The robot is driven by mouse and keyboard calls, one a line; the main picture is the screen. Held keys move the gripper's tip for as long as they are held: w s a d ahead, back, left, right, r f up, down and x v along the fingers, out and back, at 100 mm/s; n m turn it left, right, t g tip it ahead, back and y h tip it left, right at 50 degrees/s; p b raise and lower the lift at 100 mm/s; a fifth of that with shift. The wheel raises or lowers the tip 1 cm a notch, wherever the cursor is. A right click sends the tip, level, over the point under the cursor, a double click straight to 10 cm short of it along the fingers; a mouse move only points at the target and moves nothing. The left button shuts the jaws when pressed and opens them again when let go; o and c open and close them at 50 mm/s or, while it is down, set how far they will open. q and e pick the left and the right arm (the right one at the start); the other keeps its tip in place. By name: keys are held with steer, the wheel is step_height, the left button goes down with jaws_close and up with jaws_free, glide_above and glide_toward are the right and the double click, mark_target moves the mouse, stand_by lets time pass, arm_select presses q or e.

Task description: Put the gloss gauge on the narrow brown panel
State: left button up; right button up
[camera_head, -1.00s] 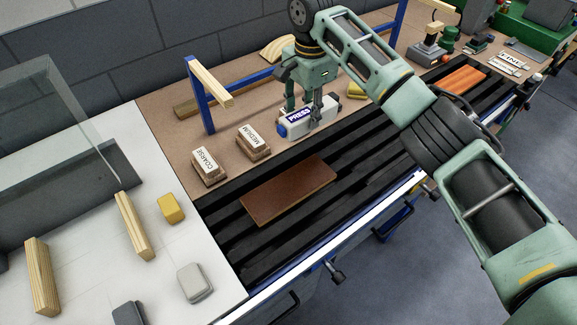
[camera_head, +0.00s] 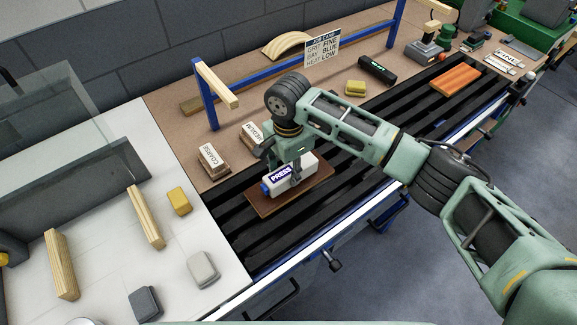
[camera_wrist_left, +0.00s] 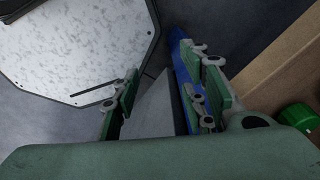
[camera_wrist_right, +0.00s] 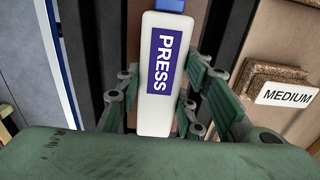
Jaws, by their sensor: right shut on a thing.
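My right gripper (camera_head: 290,174) is shut on a white block with a blue PRESS label and a blue end (camera_head: 304,170). The block also fills the middle of the right wrist view (camera_wrist_right: 160,85), between the fingers. I cannot tell whether this block is the gloss gauge. It is over the dark brown panel (camera_head: 312,198), which lies on the black slats; whether they touch is unclear. A black device (camera_head: 377,70) with a green mark lies on the tan board behind. My left gripper (camera_wrist_left: 165,98) is open and empty in the left wrist view.
An orange-brown panel (camera_head: 456,80) lies further right on the slats (camera_head: 350,165). COARSE (camera_head: 213,161) and MEDIUM (camera_head: 250,135) blocks stand behind the dark panel. A blue frame (camera_head: 207,98) rises at the back. The slats between the two panels are mostly clear.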

mark_target(288, 170)
arm_select(q)
steer(key=shift+s+a, duration=0.1)
steer(key=shift+s, duration=0.65)
arm_select(e)
steer(key=shift+s+f, duration=0.1)
steer(key=o, duration=1.3)
steer(key=shift+c, duration=0.2)
arm_select(q)
steer(key=shift+w, duration=0.3)
arm_select(e)
steer(key=shift+r, duration=0.45)
arm_select(q)
step_height(288, 170, down, 3)
steer(key=b, duration=0.2)
steer(key=shift+r+b, duration=0.15)
steer(key=shift+b, duration=0.25)
arm_select(e)
step_height(288, 170, up, 11)
steer(key=shift+r, duration=0.15)
